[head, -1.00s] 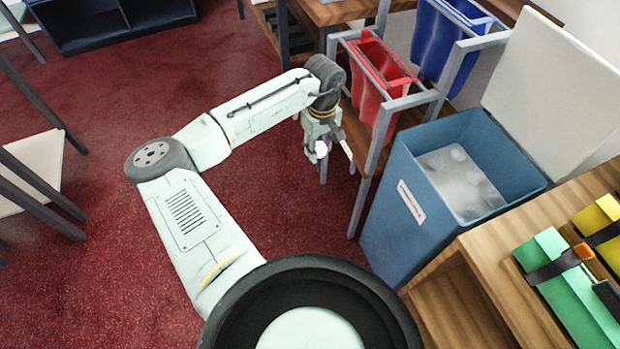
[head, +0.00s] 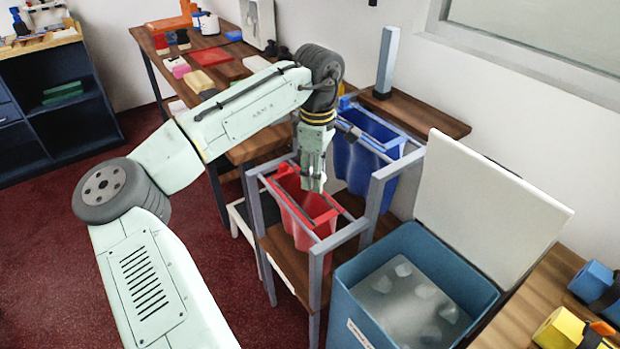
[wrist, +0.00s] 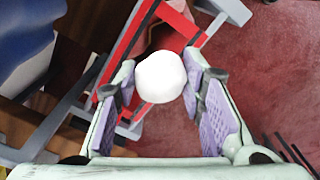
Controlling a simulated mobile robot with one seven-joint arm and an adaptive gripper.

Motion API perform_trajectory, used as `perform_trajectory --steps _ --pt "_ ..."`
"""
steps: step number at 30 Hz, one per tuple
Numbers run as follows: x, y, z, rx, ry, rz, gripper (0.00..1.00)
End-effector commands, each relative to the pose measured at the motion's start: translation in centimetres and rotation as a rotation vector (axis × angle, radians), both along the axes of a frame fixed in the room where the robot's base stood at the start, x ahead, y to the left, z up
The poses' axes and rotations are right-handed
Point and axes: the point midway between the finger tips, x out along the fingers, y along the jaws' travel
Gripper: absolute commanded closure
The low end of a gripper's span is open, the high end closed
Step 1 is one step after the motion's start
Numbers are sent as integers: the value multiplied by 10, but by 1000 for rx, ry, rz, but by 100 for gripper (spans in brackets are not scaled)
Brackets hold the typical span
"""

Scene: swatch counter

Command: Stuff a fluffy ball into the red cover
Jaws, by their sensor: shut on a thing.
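The red cover (head: 294,216) hangs open in a grey frame, its mouth facing up. My gripper (head: 312,186) points down over the mouth of the red cover in the head view. In the wrist view, my gripper (wrist: 165,98) is shut on a white fluffy ball (wrist: 160,77), held between its purple pads. The red cover (wrist: 176,38) shows beyond the ball in that view, its opening partly hidden by the ball. The ball is hidden in the head view by my gripper. More white balls (head: 402,270) lie in the blue bin (head: 355,285).
A blue cover (head: 362,165) hangs in the grey frame (head: 352,229) behind the red one. The bin's pale lid (head: 490,200) stands open at the right. A wooden table with blocks (head: 215,75) is at the back. Red carpet (head: 180,235) is clear at the left.

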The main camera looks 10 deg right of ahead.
Motion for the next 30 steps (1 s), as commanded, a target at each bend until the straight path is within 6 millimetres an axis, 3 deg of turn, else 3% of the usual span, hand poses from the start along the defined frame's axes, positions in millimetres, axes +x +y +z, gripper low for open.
perform_trajectory --steps 8,19,30 --pt "0 0 -14 0 0 1 72" --pt "0 0 -52 1 -2 1 72" --pt "0 0 -57 -1 -1 1 72"
